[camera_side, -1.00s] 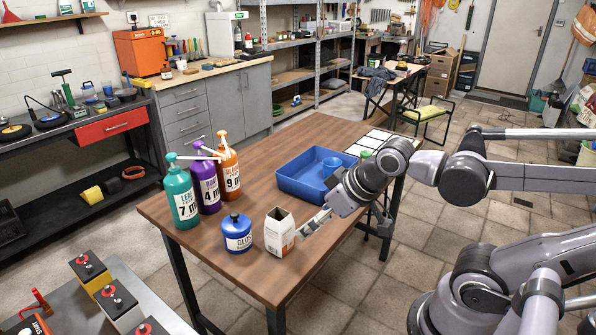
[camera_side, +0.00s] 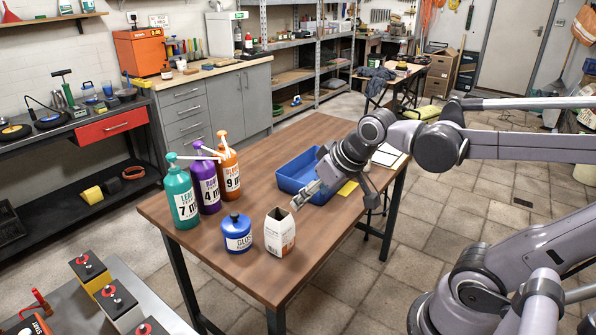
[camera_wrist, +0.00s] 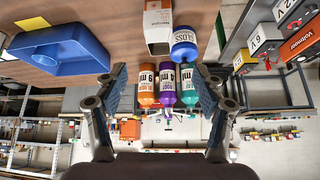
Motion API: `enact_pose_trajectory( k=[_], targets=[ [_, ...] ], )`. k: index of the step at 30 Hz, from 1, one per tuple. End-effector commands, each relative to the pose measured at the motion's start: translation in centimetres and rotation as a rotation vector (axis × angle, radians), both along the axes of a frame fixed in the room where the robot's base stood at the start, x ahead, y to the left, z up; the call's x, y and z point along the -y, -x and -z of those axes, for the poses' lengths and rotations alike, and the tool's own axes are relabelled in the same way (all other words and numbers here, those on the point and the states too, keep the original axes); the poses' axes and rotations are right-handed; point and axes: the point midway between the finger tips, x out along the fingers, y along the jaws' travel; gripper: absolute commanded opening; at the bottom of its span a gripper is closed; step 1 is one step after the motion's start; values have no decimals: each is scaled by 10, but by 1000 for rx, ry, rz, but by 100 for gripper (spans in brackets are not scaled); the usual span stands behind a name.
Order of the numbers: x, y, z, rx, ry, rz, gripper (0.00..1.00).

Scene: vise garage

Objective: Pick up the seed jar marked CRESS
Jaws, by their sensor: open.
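I cannot make out a jar marked CRESS in either view. My gripper (camera_side: 303,195) is open and empty above the table, between the blue tray and an open-topped carton. Its two spread fingers (camera_wrist: 162,78) frame the bottles in the wrist view, with nothing between them. My wrist and forearm hide part of the table's far right side.
The white and brown carton (camera_side: 280,232) stands beside the blue jar. Green (camera_side: 184,200), purple (camera_side: 207,188) and orange (camera_side: 229,172) pump bottles line the left edge. A blue tray (camera_side: 290,178) lies behind my gripper; a yellow patch (camera_side: 347,188) lies beside it. The table's middle is clear.

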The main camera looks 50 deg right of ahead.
Motion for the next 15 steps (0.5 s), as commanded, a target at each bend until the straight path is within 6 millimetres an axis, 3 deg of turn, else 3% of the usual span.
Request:
enact_pose_trajectory(
  k=[6,15],
  targets=[
    [65,-53,-27,-39,-21,205,69],
    [174,-110,-34,-84,-50,481,69]
  ],
)
